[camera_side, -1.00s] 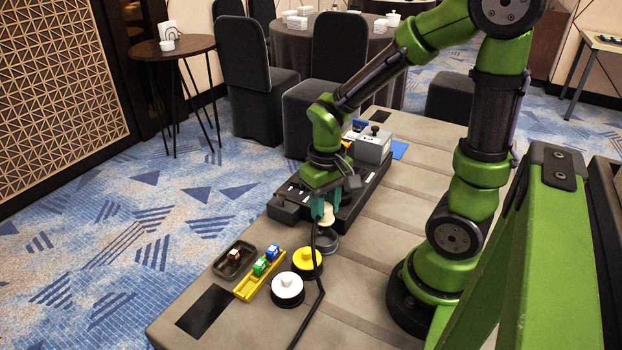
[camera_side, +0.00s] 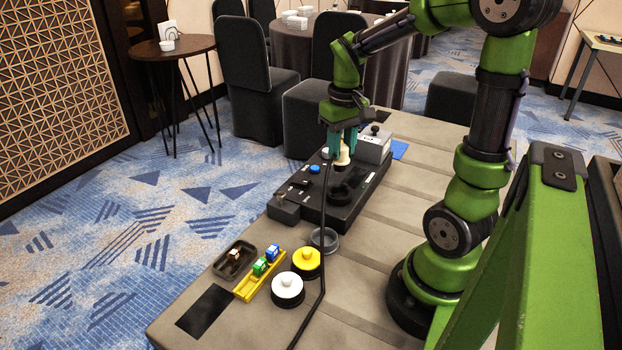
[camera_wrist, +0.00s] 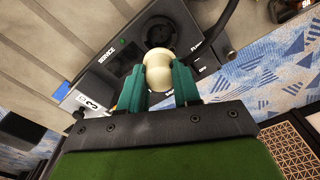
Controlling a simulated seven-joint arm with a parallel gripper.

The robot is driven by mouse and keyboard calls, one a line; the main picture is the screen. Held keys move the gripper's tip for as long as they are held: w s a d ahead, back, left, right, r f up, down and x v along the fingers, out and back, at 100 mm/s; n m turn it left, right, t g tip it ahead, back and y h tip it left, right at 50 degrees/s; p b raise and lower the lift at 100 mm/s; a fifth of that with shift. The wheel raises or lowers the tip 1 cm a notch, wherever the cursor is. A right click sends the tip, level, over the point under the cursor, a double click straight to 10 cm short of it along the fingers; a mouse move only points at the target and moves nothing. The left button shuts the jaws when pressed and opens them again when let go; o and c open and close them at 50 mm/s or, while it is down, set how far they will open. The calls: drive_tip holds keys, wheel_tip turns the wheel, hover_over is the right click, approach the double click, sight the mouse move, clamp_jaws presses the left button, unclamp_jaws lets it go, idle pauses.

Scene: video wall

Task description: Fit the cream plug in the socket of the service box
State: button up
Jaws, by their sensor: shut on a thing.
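The cream plug (camera_side: 343,155) is held by my gripper (camera_side: 342,143), and its black cable (camera_side: 326,225) trails down towards the front of the table. In the wrist view the rounded cream plug (camera_wrist: 160,70) sits between the teal fingers of my gripper (camera_wrist: 158,84). The black service box (camera_side: 312,203) lies below and in front of the plug in the side view. The plug is above the box's far part, apparently clear of it. The wrist view shows the box's "SERVICE" lettering (camera_wrist: 107,55) and a dark round opening (camera_wrist: 160,31) beyond the plug. The plug's lower end is hidden.
A blue button (camera_side: 314,169) is on the box. A grey unit with a black knob (camera_side: 373,147) stands close behind the plug. An open grey ring (camera_side: 324,239), yellow lid (camera_side: 306,262), white lid (camera_side: 287,289), yellow tray (camera_side: 243,294) and dark dish (camera_side: 222,267) stand nearer the front.

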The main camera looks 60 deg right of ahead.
sight(341, 169)
drive_tip(key=shift+d+r+n, duration=0.15)
drive_tip(key=shift+r+n, duration=0.15)
drive_tip(key=shift+r, duration=0.2)
drive_tip(key=shift+s, duration=0.1)
drive_tip(key=shift+f, duration=3)
drive_tip(key=shift+f, duration=1.65)
drive_tip(key=o, duration=1.1)
drive_tip(key=shift+r, duration=4.05)
